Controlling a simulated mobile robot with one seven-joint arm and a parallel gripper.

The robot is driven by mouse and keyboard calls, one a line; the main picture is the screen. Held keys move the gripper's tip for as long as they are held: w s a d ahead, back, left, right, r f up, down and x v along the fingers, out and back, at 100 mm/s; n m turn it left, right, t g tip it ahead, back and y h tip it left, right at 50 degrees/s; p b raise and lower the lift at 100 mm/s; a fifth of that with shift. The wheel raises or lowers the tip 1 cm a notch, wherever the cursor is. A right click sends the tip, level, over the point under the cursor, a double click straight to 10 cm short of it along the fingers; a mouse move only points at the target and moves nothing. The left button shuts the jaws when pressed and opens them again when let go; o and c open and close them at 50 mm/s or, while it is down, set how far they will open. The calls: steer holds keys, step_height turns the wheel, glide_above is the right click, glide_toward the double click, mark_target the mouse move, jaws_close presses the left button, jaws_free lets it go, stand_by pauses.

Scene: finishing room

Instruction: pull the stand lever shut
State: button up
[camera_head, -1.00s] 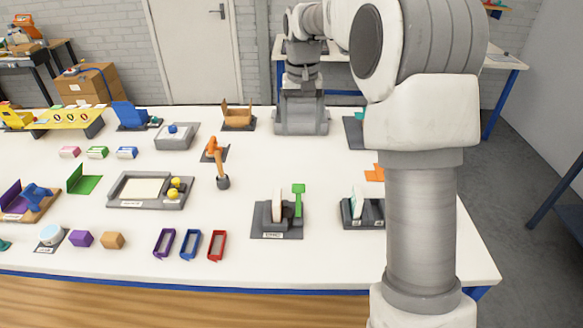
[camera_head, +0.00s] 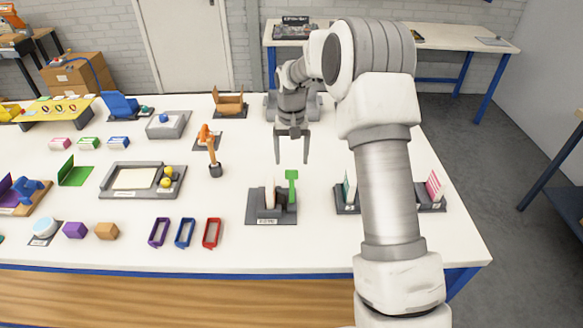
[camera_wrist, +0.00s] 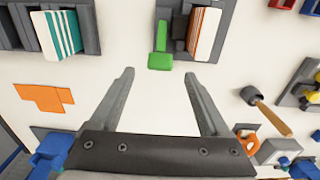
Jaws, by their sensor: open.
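The stand lever is a green upright handle (camera_head: 292,184) on the right side of a dark grey stand (camera_head: 257,217) near the front middle of the table. The stand holds a pale card or panel (camera_head: 270,193) beside the lever. My gripper (camera_head: 291,162) is open and empty, pointing down just behind the green lever in the head view. In the wrist view, the lever (camera_wrist: 160,48) lies beyond and between the two fingertips (camera_wrist: 160,75), apart from them. The panel there (camera_wrist: 204,34) is white with orange stripes, right of the lever.
A second stand (camera_head: 346,207), with striped cards, stands right of it, partly behind my arm. Purple, blue and red frames (camera_head: 211,233) lie to the left. Bare table lies around the lever stand.

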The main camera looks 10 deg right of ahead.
mark_target(292, 171)
step_height(292, 171, down, 5)
steer(key=shift+r, duration=0.1)
stand_by(0.3)
jaws_close()
stand_by(1.3)
